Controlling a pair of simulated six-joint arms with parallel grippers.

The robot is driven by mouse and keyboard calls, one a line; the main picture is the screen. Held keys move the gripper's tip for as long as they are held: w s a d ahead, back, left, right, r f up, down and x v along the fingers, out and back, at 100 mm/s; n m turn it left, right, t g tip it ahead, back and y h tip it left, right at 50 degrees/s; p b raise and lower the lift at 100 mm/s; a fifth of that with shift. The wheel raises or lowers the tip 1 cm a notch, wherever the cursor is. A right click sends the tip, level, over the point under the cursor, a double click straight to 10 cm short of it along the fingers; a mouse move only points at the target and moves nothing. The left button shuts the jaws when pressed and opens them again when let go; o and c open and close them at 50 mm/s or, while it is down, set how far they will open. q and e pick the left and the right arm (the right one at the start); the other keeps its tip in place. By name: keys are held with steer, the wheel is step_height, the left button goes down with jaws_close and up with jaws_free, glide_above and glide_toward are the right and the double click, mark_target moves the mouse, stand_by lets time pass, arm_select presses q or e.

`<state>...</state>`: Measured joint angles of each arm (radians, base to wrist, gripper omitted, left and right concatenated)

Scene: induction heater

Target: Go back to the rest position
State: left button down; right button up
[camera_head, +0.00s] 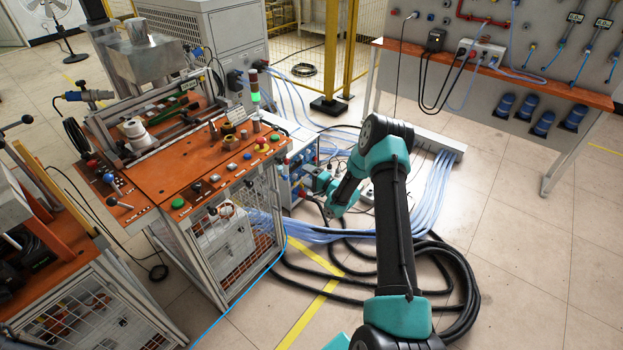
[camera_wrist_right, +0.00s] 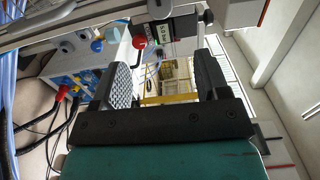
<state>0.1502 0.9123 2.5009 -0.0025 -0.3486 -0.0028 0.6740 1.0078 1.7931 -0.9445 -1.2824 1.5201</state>
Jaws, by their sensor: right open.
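My right arm reaches up from the bottom of the head view, bends over at its elbow and comes down beside the orange-topped workstation (camera_head: 235,160). Its wrist is right of the workstation, over the blue socket box; the fingers are too small to make out there. In the right wrist view my right gripper (camera_wrist_right: 166,82) has its two dark ribbed fingers wide apart, with nothing between them. A red ball-shaped knob (camera_wrist_right: 139,42) shows beyond the fingers. My left gripper is in neither view.
The blue socket box (camera_wrist_right: 75,82) is left of the fingers in the wrist view. Black cables (camera_head: 455,275) coil on the floor around my right arm. A wall bench (camera_head: 480,75) stands at the back right. The tiled floor at right is clear.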

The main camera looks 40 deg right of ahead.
steer(key=shift+v, duration=0.85)
steer(key=s+a+f+n+g, duration=0.3)
steer(key=s+a+f+g, duration=0.1)
steer(key=a, duration=0.6)
steer(key=s+a+f+n+g, duration=0.3)
steer(key=s+a+f+g, duration=0.1)
steer(key=a, duration=0.5)
steer(key=s+a+n+g, duration=0.4)
steer(key=s+a, duration=0.2)
steer(key=s, duration=0.4)
steer(key=s+a+n+g, duration=0.3)
steer(key=s+a, duration=0.3)
steer(key=s, duration=0.5)
steer(key=shift+a+r+n+g, duration=0.3)
steer(key=shift+r+n+g, duration=0.1)
steer(key=shift+g, duration=0.5)
